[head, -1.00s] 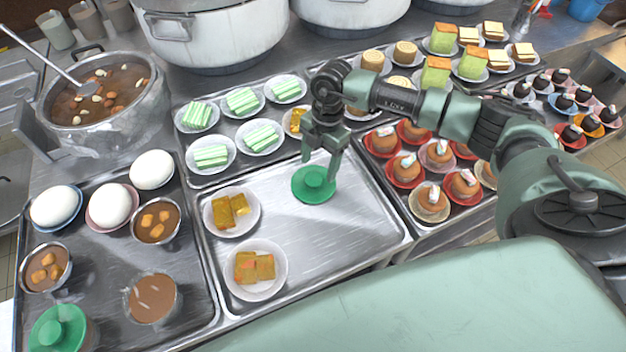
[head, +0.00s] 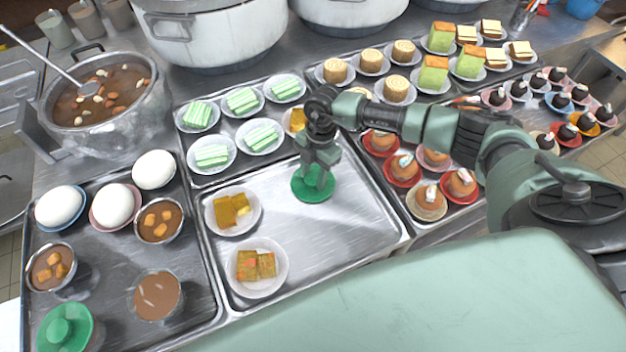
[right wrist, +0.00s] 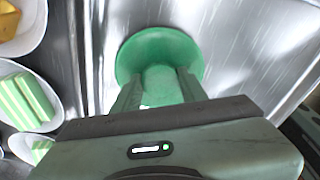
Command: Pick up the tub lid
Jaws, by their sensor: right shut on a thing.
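The green tub lid (head: 312,190) lies on the bare metal of the middle tray (head: 350,235) in the head view. My right gripper (head: 317,182) reaches down over it from above and is shut on its raised knob. In the right wrist view the round lid (right wrist: 132,58) shows beyond the fingers, and my right gripper (right wrist: 160,88) has a finger on each side of the knob. I cannot tell whether the lid is clear of the tray. A second green lid (head: 75,337) sits on a tub at the lower left. My left gripper is not in view.
Plates of orange-brown cake (head: 257,265) stand left of the lid on the same tray. Green striped cakes (head: 212,157) are behind it, and red-plated buns (head: 403,165) are on the tray to the right. The middle tray's right part is clear.

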